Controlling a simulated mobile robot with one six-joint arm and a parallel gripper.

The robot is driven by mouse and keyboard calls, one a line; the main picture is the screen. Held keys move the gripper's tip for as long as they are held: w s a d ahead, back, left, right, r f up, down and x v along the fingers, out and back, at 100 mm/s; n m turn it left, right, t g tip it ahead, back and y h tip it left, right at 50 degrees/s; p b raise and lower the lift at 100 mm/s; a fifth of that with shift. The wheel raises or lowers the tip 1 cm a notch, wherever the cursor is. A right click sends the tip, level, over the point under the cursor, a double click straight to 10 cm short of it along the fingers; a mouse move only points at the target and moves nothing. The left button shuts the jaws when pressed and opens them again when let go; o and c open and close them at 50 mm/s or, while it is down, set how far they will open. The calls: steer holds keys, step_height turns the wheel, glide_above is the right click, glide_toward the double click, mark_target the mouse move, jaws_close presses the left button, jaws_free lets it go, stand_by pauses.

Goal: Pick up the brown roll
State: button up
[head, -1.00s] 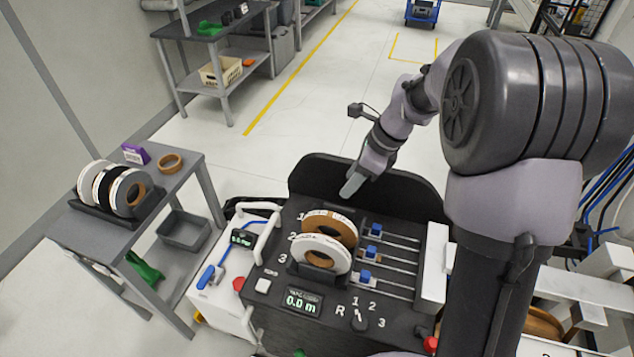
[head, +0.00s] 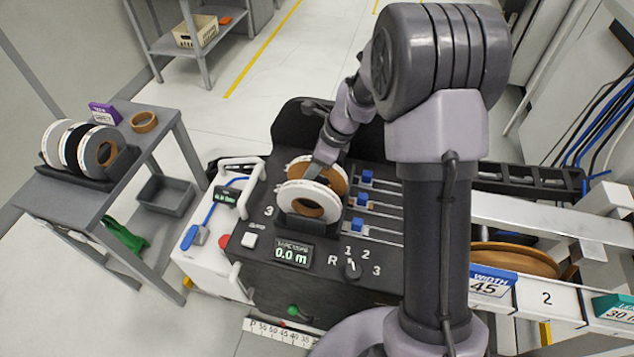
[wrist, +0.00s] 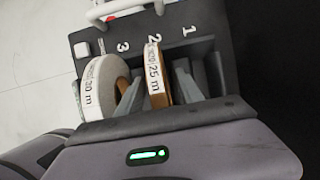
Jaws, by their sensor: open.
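The brown roll (head: 333,178) stands upright in the black machine's rack, behind a white-sided roll (head: 296,194) with a brown core. The white roll (wrist: 103,85), labelled 20 m, stands at slot 3. My gripper (wrist: 156,92) is open, with one finger between the two rolls and the other on the brown roll's far side. In the head view, my gripper (head: 317,168) reaches down at the rolls and partly hides the brown one.
A side table (head: 160,150) at left carries a rack of white, black and grey rolls (head: 80,150), a purple box (head: 105,113) and a small brown ring (head: 143,121). Blue-knobbed sliders (head: 362,200) lie right of the rolls. A larger brown coil (head: 515,260) sits further right.

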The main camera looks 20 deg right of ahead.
steer(key=shift+r, duration=0.1)
jaws_close()
stand_by(1.2)
